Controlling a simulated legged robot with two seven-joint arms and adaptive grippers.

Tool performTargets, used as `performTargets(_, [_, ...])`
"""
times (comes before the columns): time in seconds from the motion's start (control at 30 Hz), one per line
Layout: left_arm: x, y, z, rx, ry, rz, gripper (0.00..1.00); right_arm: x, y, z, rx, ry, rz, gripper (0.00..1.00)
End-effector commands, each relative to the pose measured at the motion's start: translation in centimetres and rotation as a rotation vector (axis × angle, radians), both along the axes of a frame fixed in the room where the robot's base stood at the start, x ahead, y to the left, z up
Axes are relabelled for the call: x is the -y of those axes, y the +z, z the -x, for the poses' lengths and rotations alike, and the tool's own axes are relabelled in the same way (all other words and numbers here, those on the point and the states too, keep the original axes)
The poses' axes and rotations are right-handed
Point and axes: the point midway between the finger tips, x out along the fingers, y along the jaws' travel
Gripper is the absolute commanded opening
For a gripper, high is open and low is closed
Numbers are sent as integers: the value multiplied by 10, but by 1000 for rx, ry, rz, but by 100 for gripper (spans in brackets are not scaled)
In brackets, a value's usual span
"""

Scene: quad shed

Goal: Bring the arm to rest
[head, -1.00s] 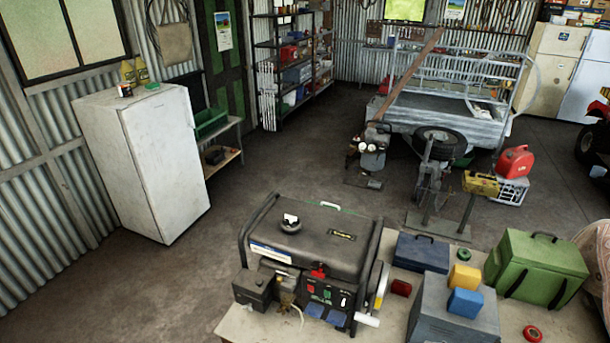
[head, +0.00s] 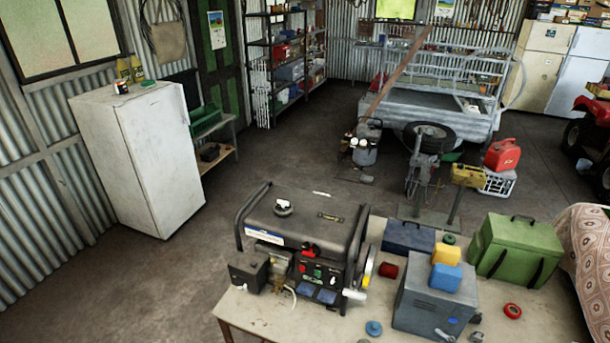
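Neither of my arms nor grippers shows in the head view, so I cannot see what they hold or how they are posed. A pale workbench (head: 262,318) stands in front of me at the bottom of the picture. A black generator (head: 300,245) sits on its left part. Right of it are a dark blue box (head: 408,237), a grey metal box (head: 425,300) with a yellow block (head: 446,250) and a blue block (head: 446,277) on top, and a green case (head: 515,250).
A white fridge (head: 150,160) stands at the left wall. A trailer (head: 430,105) and a red fuel can (head: 502,155) on a white crate (head: 497,182) are behind the bench. A patterned cloth-covered thing (head: 588,250) is at the right. Floor between fridge and bench is clear.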

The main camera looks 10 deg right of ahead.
Motion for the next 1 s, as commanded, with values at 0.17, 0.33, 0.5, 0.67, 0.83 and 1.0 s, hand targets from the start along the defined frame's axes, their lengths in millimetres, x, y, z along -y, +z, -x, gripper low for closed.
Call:
performTargets(0.17, [0,0,2,-3,0,-1,27,20,-31,8,-16,-320,8,53])
performTargets(0.33, [0,0,5,-8,0,-1,27,4,-96,42,-252,-652,17,53])
performTargets(0.5, [0,0,6,-9,0,-1,27,-59,-144,78,-574,-728,20,53])
performTargets(0.67, [-1,0,6,-9,0,-1,27,-122,-162,103,-805,-658,21,53])
performTargets(0.83, [-1,0,6,-9,0,-2,27,-181,-161,124,-982,-527,24,53])
performTargets(1.0, [-1,-4,6,-9,0,-2,27,-206,-192,128,-1068,-454,43,53])
